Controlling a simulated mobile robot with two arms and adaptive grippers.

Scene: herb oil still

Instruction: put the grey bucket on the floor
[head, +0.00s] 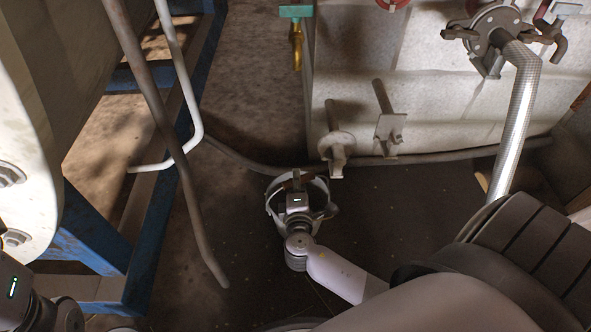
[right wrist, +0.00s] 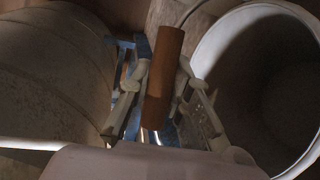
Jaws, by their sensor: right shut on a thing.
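The grey bucket (head: 322,189) is low in the middle of the head view, below the pale tank. Its pale rim and open inside (right wrist: 262,85) fill the right of the right wrist view. My right gripper (head: 297,180) is over the bucket, shut on its brown cylindrical handle grip (right wrist: 165,75), which shows between the fingers in the right wrist view. My arm hides part of the bucket. I cannot tell whether its base touches the dark floor (head: 235,265). My left gripper (head: 58,314) is partly cut off at the lower left; its finger state is unclear.
The pale tank (head: 430,120) with pipe stubs (head: 337,142) stands just behind the bucket. A hose (head: 240,155) runs along its foot. A blue frame (head: 100,240) and a thin brown pipe (head: 185,180) stand to the left. Dark floor is clear between pipe and bucket.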

